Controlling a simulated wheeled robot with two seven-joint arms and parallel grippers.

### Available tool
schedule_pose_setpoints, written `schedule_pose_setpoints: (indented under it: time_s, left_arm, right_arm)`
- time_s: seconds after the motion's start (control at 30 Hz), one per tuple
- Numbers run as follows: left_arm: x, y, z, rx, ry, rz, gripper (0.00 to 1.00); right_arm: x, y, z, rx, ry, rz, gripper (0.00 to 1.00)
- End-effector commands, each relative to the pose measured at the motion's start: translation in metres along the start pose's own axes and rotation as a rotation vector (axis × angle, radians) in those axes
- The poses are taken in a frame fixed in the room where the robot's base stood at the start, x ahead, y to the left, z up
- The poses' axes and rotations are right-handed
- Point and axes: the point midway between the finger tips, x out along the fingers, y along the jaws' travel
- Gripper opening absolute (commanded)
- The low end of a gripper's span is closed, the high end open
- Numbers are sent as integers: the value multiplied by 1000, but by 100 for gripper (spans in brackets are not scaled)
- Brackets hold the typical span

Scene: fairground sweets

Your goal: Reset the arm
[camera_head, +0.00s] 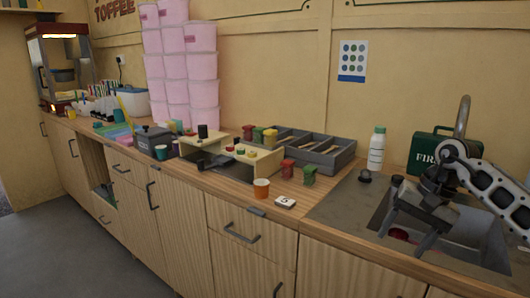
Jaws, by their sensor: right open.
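My right arm comes in from the right edge of the head camera view. My right gripper (405,239) is open, with its two fingers pointing down over the grey sink (468,226) at the right end of the counter. I see nothing held between its fingers. A small dark red thing shows in the sink below the gripper, partly hidden by it. My left gripper is not in view.
A tall tap (462,115), a green first-aid box (428,152) and a white bottle (376,150) stand behind the sink. An orange cup (261,188), a white numbered tag (285,202) and a grey divided tray (323,157) are on the counter. Stacked pink tubs (202,66) stand further left.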

Motion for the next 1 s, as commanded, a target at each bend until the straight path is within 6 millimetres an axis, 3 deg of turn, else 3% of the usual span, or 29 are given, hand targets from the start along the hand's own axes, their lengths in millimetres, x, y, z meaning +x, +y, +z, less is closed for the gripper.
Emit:
schedule_pose_setpoints:
  time_s: [0.17,0.27,0.33,0.43,0.57,0.67,0.7,0.83,1.0]
  left_arm:
    - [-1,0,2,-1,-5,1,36]
    - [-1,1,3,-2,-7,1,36]
    - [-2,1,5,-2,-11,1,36]
    - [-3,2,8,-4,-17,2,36]
    - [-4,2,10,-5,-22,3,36]
    - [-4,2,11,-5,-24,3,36]
    - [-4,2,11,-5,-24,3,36]
    - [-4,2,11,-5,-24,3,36]
    - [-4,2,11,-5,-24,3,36]
  right_arm:
    - [62,-52,44,147,-159,-225,65]
    - [100,-94,89,349,-354,-417,65]
    - [118,-125,128,585,-572,-566,65]
    - [124,-156,168,1007,-942,-723,65]
    - [124,-160,183,1638,-1476,-791,65]
    - [140,-134,176,2160,-1914,-734,65]
    - [151,-117,175,-2233,1972,642,65]
    - [204,-47,185,-1658,1477,223,65]
    - [256,22,228,-1126,1050,-10,65]
